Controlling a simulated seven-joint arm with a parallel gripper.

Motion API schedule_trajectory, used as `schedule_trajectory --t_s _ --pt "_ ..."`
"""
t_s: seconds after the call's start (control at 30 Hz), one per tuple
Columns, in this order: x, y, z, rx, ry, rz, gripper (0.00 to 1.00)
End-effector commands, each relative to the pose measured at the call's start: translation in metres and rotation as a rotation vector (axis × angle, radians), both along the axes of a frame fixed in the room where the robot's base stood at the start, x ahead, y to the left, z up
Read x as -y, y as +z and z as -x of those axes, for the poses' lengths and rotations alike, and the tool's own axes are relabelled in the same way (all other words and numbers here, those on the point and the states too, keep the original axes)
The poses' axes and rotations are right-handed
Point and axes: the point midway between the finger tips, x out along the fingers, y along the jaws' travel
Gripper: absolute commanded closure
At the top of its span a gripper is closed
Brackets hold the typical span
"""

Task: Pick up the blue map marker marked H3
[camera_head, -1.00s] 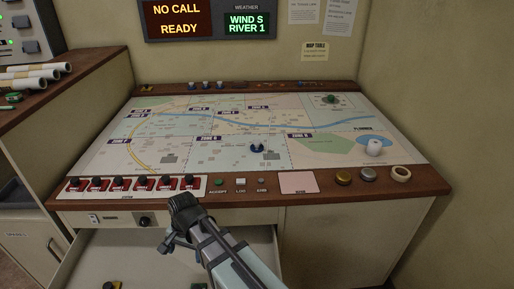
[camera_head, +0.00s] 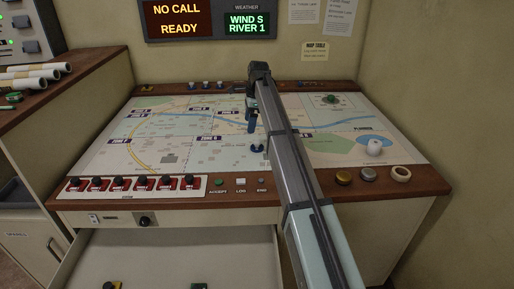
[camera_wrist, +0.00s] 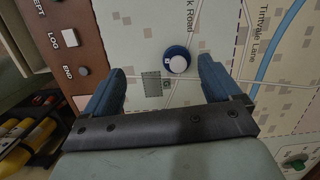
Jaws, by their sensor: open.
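A round blue map marker with a pale top (camera_head: 257,148) stands on the map (camera_head: 95,150), near the middle of its front half. It also shows in the wrist view (camera_wrist: 177,60), just beyond and between my fingertips; its marking is too small to read. My gripper (camera_head: 251,129) points down over the map, above the marker. In the wrist view its two blue fingers (camera_wrist: 161,70) are apart with nothing between them, and the marker is nearer the right finger. No contact with the marker shows.
Small blue-and-white pieces (camera_head: 206,86) line the back ledge. Red switches (camera_head: 132,184) and buttons (camera_head: 240,182) line the front edge. An open drawer (camera_head: 170,255) is below.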

Motion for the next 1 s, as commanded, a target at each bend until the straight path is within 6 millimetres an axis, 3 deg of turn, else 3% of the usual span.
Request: schedule_trajectory --t_s 0.03,0.1,0.23,0.47,0.8,1.0 --pt "0.016 0.006 -0.016 -0.004 -0.027 0.012 0.09" --pt "0.031 0.01 -0.024 -0.009 -0.053 0.024 0.09" --pt "0.045 0.012 -0.031 -0.012 -0.077 0.037 0.09" --pt "0.044 -0.007 -0.03 -0.016 -0.079 0.038 0.09" --pt "0.037 -0.062 -0.03 -0.014 -0.078 0.038 0.09" --pt "0.035 -0.074 -0.03 -0.012 -0.078 0.038 0.09"
